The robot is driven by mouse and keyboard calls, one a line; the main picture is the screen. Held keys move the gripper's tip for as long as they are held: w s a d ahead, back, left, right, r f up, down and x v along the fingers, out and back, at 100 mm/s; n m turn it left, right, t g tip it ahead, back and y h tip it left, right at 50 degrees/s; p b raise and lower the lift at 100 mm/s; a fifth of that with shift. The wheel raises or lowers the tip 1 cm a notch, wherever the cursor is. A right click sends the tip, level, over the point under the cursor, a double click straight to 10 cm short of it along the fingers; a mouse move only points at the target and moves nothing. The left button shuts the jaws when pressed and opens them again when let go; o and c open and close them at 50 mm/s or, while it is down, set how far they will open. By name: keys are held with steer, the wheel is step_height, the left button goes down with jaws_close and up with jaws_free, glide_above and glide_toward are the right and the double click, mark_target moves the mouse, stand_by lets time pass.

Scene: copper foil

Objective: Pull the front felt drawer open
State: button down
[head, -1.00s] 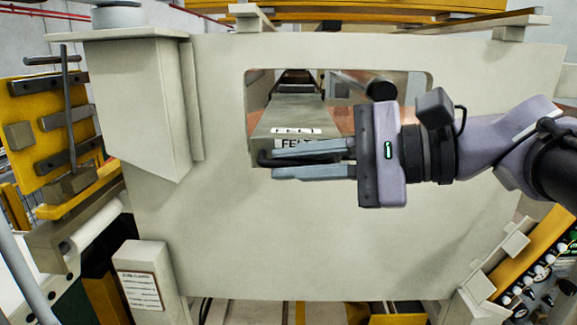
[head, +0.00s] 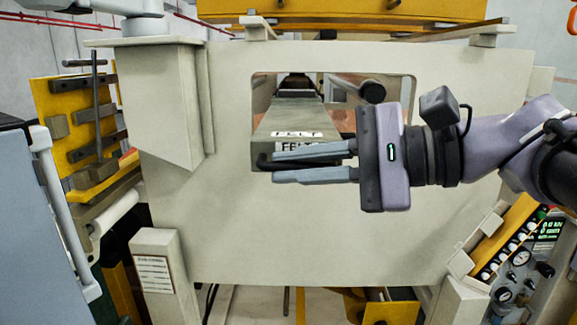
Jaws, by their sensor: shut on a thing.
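The felt drawer (head: 293,118) is a grey-green box with FELT labels on it. It sticks out toward me through a rectangular window in a pale panel (head: 330,235). A dark handle (head: 264,162) is at the lower part of its front. My gripper (head: 275,167) reaches in from the right, its two grey fingers above and below the handle, shut on it. The fingers partly cover the handle and the lower label. The drawer's far end lies back inside the window, where its depth is hard to tell.
A dark cylinder (head: 371,92) shows in the window, right of the drawer. A yellow tool board (head: 80,120) stands at left, with a grey-blue cabinet with a pale handle (head: 75,215) nearer. Gauges and knobs (head: 520,258) are at lower right.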

steer(key=c, duration=1.8)
jaws_free()
steer(key=shift+o, duration=0.2)
steer(key=p+v, duration=0.5)
steer(key=v, duration=1.2)
steer(key=shift+d, duration=0.25)
steer(key=shift+f, duration=0.15)
